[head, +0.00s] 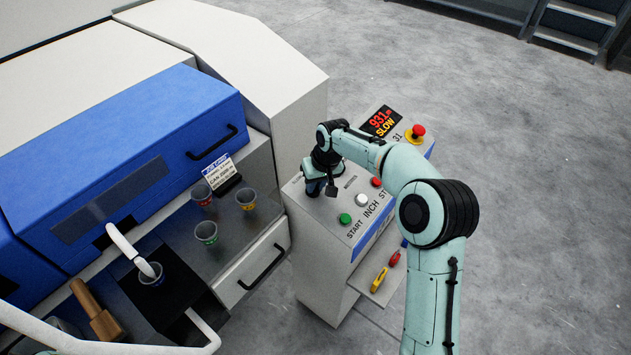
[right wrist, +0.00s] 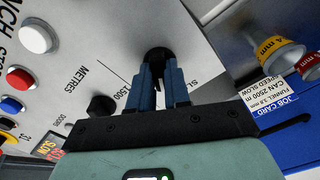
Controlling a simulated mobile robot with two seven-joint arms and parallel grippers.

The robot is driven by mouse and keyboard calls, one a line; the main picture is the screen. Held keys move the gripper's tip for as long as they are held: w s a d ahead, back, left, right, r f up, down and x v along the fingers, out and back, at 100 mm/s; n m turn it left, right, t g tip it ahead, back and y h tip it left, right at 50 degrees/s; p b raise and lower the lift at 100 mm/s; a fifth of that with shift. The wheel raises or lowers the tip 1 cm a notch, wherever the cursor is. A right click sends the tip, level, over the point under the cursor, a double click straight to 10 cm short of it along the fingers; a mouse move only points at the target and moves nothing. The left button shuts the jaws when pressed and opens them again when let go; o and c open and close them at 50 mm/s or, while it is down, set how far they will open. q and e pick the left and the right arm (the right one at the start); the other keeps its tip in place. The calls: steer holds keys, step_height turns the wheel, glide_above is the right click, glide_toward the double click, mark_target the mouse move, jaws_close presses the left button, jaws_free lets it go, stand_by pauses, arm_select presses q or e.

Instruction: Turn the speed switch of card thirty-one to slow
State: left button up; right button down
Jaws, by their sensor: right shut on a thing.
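The control panel of card thirty-one (head: 330,225) has a sloped white top with a "31" mark at its far end. My right gripper (head: 316,186) is over the panel's left part, pointing down. In the right wrist view its blue fingers (right wrist: 161,85) are shut on a round black knob (right wrist: 157,55), the speed switch, with lettering starting "SL" beside it. The fingers hide most of the knob, so its pointing direction cannot be read. My left gripper is not in view.
Green (head: 345,218), white (head: 362,200) and red (head: 376,182) buttons sit close to the gripper. A red emergency stop (head: 416,130) is at the far end. Another black knob (right wrist: 102,106) is near "DOORS". Several cups and a job card (head: 219,172) are on the left counter.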

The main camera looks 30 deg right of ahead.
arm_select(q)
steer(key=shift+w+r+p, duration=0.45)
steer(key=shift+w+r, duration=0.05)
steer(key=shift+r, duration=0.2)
arm_select(e)
steer(key=n, duration=0.6)
steer(key=shift+n, duration=0.3)
steer(key=c, duration=1.1)
jaws_free()
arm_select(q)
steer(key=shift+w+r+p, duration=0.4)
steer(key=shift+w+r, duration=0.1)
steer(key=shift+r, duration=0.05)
arm_select(e)
steer(key=v, duration=1.3)
steer(key=shift+r, duration=0.25)
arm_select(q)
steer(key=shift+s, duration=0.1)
arm_select(e)
steer(key=shift+f, duration=0.1)
